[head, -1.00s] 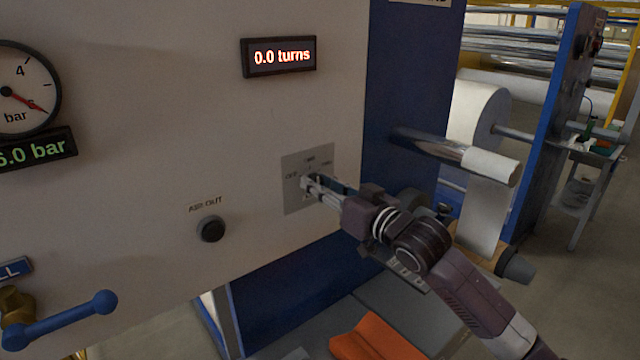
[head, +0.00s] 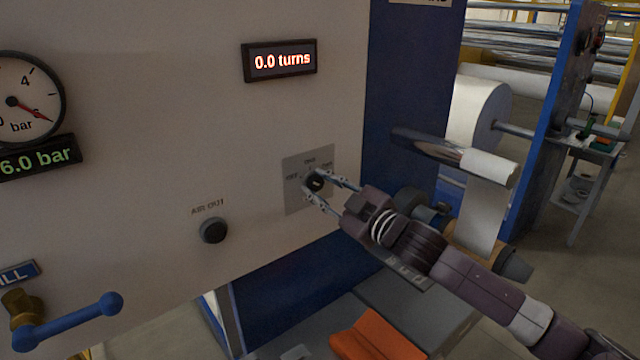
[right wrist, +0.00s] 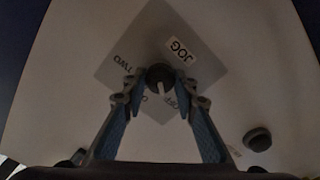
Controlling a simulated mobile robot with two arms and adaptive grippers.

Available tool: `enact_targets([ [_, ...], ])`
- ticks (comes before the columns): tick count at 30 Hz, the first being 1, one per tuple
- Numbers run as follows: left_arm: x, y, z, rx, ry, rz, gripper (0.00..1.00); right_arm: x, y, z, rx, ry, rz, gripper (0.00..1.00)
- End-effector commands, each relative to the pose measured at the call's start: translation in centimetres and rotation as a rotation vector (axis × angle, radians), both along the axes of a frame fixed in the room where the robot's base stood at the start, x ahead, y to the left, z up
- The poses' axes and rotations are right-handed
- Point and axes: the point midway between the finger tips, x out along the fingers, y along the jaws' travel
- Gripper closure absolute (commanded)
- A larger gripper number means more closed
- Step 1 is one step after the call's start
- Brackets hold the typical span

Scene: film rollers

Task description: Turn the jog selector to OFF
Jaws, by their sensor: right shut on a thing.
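The jog selector (head: 316,182) is a small dark round knob on a grey plate (head: 293,204) on the white panel. It also shows in the right wrist view (right wrist: 159,76), where its pale mark points down, between the OFF label (right wrist: 170,99) and a half-hidden label. The FWD label (right wrist: 123,62) is to the left there. My right gripper (head: 315,184) has one finger on each side of the knob and is shut on it. Its fingertips also show in the right wrist view (right wrist: 160,80). My left gripper is not in view.
A black AIR OUT button (head: 214,230) is left of the plate. A blue-handled valve (head: 68,322) sticks out at lower left. A turns display (head: 279,60) reads 0.0. A chrome roller (head: 425,144) juts out on the right. An orange object (head: 368,338) lies below.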

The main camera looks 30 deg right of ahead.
Motion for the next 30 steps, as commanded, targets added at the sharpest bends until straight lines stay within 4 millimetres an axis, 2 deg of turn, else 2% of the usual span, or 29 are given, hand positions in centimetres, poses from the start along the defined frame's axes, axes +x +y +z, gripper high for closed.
enact_targets([
  [10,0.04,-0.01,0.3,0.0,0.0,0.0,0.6,-0.01,0.05,-0.02,-0.131,-0.01,0.001,0.98],
  [26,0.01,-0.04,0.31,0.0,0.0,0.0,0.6,-0.01,0.05,-0.06,-0.152,-0.011,0.001,0.98],
  [27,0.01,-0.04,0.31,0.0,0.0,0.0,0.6,0.0,0.06,-0.06,-0.151,-0.011,0.001,0.69],
  [30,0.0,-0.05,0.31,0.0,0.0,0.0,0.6,0.0,0.04,-0.06,-0.151,-0.011,0.001,0.58],
])
